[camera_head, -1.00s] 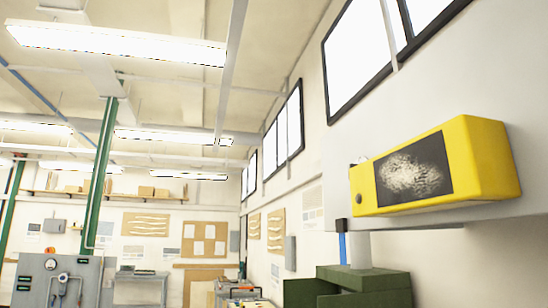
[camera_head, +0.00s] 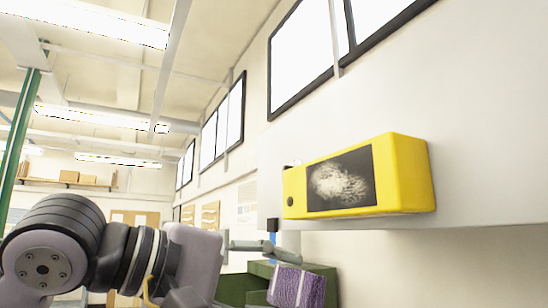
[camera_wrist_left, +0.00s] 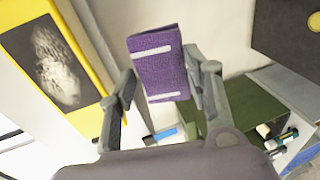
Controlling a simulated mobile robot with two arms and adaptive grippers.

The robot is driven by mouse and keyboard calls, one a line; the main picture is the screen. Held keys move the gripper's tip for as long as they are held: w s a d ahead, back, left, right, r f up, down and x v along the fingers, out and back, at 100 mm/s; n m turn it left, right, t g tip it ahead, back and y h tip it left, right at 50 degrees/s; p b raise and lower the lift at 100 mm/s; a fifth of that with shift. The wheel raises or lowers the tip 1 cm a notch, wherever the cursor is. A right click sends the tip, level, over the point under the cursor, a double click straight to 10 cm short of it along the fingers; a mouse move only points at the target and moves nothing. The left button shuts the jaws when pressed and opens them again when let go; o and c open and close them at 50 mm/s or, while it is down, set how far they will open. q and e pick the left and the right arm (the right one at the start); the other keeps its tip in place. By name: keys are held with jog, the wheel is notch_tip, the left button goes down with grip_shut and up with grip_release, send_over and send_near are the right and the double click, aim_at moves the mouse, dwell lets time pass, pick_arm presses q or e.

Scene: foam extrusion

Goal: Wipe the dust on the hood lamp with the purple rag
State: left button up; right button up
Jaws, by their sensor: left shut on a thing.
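The hood lamp (camera_head: 405,175) is a yellow box on the grey hood, right of centre in the head view. Its dark front panel bears a pale, cloudy dust patch (camera_head: 340,183). The lamp also shows at the upper left of the wrist view (camera_wrist_left: 72,20). My left gripper (camera_wrist_left: 165,82) is shut on the purple rag (camera_wrist_left: 158,60), a folded cloth with white stripes. In the head view the rag (camera_head: 297,287) hangs below and in front of the lamp, apart from it. My right gripper is not in view.
A green box (camera_head: 318,270) stands below the lamp, behind the rag; its top also shows in the wrist view (camera_wrist_left: 240,105). The grey hood (camera_head: 480,170) extends to the right. The space directly before the lamp panel looks clear.

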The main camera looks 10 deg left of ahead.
pick_arm(q)
jog(key=s+d+r+m+h, duration=0.1)
jog(key=s+r+h, duration=0.1)
jog(key=s+r, duration=0.3)
jog(key=s+r+h, duration=0.1)
jog(key=s+r, duration=0.2)
jog(key=r, duration=0.4)
jog(key=p+x, duration=0.1)
jog(key=x, duration=0.5)
jog(key=shift+w+r, duration=0.3)
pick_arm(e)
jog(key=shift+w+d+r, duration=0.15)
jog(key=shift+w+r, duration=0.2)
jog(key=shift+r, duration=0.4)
pick_arm(q)
jog(key=shift+x, duration=1)
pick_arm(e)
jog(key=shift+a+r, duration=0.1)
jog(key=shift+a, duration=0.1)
pick_arm(q)
jog(key=shift+a+p, duration=0.1)
jog(key=shift+p, duration=0.2)
